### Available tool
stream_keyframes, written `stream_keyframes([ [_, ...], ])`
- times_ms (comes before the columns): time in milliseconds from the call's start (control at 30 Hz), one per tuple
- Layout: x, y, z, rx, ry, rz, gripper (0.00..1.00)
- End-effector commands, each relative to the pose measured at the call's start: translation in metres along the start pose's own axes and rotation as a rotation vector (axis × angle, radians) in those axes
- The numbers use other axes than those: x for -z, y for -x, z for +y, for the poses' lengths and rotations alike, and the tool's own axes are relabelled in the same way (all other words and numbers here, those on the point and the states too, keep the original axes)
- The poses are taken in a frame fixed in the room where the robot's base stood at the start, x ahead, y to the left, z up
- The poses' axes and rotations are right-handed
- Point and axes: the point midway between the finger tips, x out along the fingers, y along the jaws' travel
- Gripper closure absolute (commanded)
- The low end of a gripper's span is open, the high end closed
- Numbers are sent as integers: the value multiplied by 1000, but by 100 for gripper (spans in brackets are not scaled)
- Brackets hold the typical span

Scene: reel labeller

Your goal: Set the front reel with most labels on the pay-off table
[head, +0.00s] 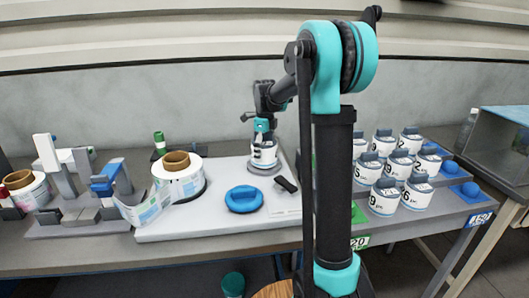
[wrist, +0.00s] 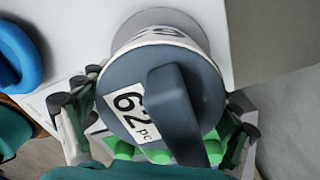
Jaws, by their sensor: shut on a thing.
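My gripper (head: 263,134) is shut on a white reel (head: 264,154) with a dark grey handled lid. In the wrist view this reel's lid (wrist: 160,85) reads "62 pc", and the fingers sit on either side of it. The reel is upright over a round grey disc (head: 251,169), which looks like the pay-off table, on the white labeller base. The disc's edge also shows behind the reel in the wrist view (wrist: 158,16). I cannot tell whether the reel touches it. Several similar numbered reels (head: 385,198) stand in rows at the right.
A blue round knob (head: 244,198) and a small black item (head: 286,184) lie near the disc. A label roll (head: 180,180) with a brown core stands left on the white base (head: 210,228). Blue empty pads (head: 470,189) show beside the standing reels. A clear-sided box (head: 500,140) stands far right.

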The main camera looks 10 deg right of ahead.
Motion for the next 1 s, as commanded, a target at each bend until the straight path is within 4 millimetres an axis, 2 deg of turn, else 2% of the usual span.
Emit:
stream_keyframes([
  [433,0,-8,0,0,0,0,46],
  [467,0,-9,0,0,0,0,10],
  [533,0,-8,0,0,0,0,3],
  [867,0,-8,0,0,0,0,3],
  [1000,0,0,0,0,0,0,3],
])
